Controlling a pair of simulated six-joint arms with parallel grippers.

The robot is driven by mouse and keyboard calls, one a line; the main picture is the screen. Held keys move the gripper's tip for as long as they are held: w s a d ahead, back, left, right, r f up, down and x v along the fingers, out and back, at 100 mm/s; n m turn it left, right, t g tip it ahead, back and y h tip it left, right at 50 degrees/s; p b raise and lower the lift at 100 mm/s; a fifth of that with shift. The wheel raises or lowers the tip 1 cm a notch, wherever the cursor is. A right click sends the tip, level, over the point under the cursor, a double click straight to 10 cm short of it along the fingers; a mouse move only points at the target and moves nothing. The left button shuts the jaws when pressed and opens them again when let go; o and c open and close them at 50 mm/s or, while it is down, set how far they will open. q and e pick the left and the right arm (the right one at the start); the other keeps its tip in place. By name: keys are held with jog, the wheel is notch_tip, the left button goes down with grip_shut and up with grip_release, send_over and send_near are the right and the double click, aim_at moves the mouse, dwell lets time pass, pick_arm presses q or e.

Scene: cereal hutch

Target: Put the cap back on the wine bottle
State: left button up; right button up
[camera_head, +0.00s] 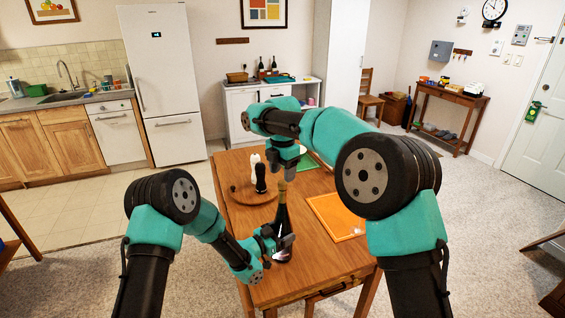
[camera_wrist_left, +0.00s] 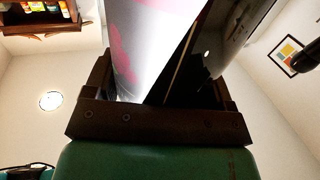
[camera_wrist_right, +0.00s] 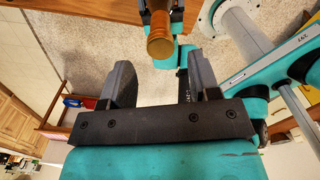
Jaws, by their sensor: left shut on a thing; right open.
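The dark wine bottle (camera_head: 281,212) stands about upright near the table's front part. My left gripper (camera_head: 280,243) is shut on its body low down. The left wrist view shows the bottle's white label with pink marks (camera_wrist_left: 145,45) and dark glass (camera_wrist_left: 215,45) between the jaws. My right gripper (camera_head: 289,176) is open and empty, pointing down just above the bottle's top. In the right wrist view, the gold-brown top of the bottle (camera_wrist_right: 160,48) shows beyond the open fingers (camera_wrist_right: 152,85), not between them. I cannot tell whether this is the cap or the bare neck; no separate cap is visible.
On the wooden table (camera_head: 235,208), a round wooden board (camera_head: 240,194) with a white mill (camera_head: 254,163) and a black mill (camera_head: 261,178) is behind left of the bottle. An orange board (camera_head: 335,214) lies to the right, a green mat (camera_head: 309,163) behind. My right arm hides part of the table.

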aim_at(282, 182)
jog(key=shift+f, duration=2)
